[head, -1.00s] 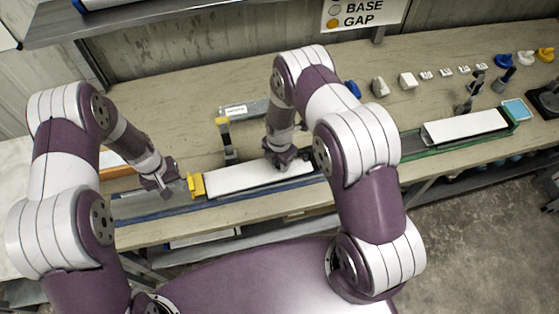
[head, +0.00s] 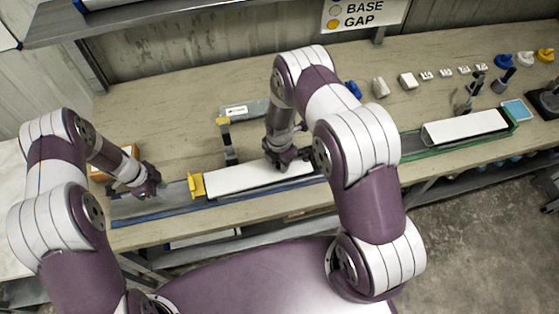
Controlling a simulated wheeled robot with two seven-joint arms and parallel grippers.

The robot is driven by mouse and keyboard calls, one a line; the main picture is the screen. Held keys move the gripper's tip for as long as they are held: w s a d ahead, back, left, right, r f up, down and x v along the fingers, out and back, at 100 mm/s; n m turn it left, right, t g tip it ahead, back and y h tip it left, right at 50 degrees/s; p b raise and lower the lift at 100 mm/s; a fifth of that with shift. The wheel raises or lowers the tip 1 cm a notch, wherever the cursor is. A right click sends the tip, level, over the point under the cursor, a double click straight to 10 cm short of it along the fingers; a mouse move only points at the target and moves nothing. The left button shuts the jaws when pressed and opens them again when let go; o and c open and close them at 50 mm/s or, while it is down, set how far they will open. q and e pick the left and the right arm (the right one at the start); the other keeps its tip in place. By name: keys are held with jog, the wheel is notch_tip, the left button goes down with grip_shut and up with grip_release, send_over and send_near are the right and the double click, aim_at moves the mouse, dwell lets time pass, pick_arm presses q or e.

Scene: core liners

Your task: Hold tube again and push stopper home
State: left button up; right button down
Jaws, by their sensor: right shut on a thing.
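A long white tube (head: 240,180) lies in a blue-edged rail (head: 160,214) on the bench. A yellow stopper (head: 196,186) stands at the tube's left end; whether it is fully seated I cannot tell. My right gripper (head: 288,164) is shut on the white tube towards its right end, and its fingers are partly hidden. My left gripper (head: 149,193) is over the rail to the left of the yellow stopper, apart from it. Its fingers are too small and dark to tell open from shut.
A second white tube (head: 465,127) lies in a green rail (head: 516,128) at the right. Blue, white and yellow caps (head: 525,58) line the back right. An orange-edged box (head: 130,152) is behind my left gripper.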

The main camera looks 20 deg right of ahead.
pick_arm(q)
jog(key=shift+f, duration=2)
jog(key=shift+f, duration=0.15)
